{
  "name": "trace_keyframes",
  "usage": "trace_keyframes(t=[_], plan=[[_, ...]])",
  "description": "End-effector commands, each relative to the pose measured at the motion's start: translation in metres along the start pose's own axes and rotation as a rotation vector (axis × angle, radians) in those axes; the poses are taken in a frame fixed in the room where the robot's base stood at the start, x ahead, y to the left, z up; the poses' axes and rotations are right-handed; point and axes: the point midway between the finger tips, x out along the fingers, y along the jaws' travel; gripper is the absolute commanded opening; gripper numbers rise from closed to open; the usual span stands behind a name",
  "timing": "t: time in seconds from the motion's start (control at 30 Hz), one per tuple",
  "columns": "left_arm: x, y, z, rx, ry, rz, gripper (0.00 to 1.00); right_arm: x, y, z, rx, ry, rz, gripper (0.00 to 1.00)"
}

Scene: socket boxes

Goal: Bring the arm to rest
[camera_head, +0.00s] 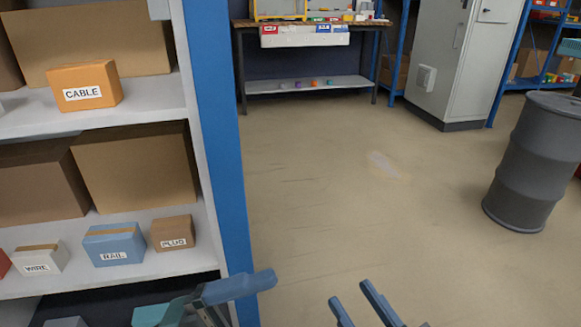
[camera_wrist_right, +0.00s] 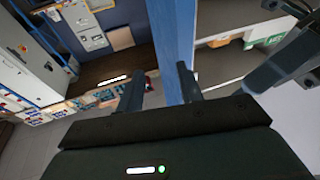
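My right gripper (camera_head: 350,292) is at the bottom edge of the head view, over the floor and right of the shelf's blue post. Its two fingers stand apart with nothing between them. The right wrist view also shows this right gripper (camera_wrist_right: 160,82) open and empty. My left gripper (camera_head: 238,287) is partly in view at the bottom, in front of the foot of the blue post. I see it from the side, so its opening cannot be told. Most of both arms is outside the head view.
The blue shelf post (camera_head: 217,130) stands close to my left gripper. The shelf holds an orange CABLE box (camera_head: 84,87), a white WIRE box (camera_head: 40,259), a blue RAIL box (camera_head: 114,245) and a brown PLUG box (camera_head: 173,233). A grey drum (camera_head: 535,160) stands right. The middle floor is clear.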

Motion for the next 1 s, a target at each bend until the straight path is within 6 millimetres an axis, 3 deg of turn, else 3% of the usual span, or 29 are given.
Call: trace_keyframes(t=[0.1,0.17,0.27,0.4,0.43,0.5,1.0], plan=[[-0.011,-0.030,0.012,-0.233,-0.194,-0.312,1.00,0.000,0.000,0.000,0.000,0.000,0.000,0.36],[-0.023,-0.035,0.024,-0.348,-0.300,-0.424,1.00,0.000,0.000,0.000,0.000,0.000,0.000,0.36],[-0.044,-0.030,0.041,-0.539,-0.465,-0.557,1.00,0.000,0.000,0.000,0.000,0.000,0.000,0.36],[-0.070,-0.003,0.054,-0.803,-0.668,-0.662,1.00,0.000,0.000,0.000,0.000,0.000,0.000,0.36],[-0.075,0.005,0.055,-0.862,-0.708,-0.675,1.00,0.000,0.000,0.000,0.000,0.000,0.000,0.36],[-0.070,-0.013,0.054,-0.883,-0.746,-0.668,1.00,0.006,0.004,-0.018,0.004,-0.035,0.008,0.36],[-0.069,-0.069,0.053,-1.029,-1.076,-0.604,1.00,0.018,0.030,-0.066,0.051,-0.382,0.082,0.36]])
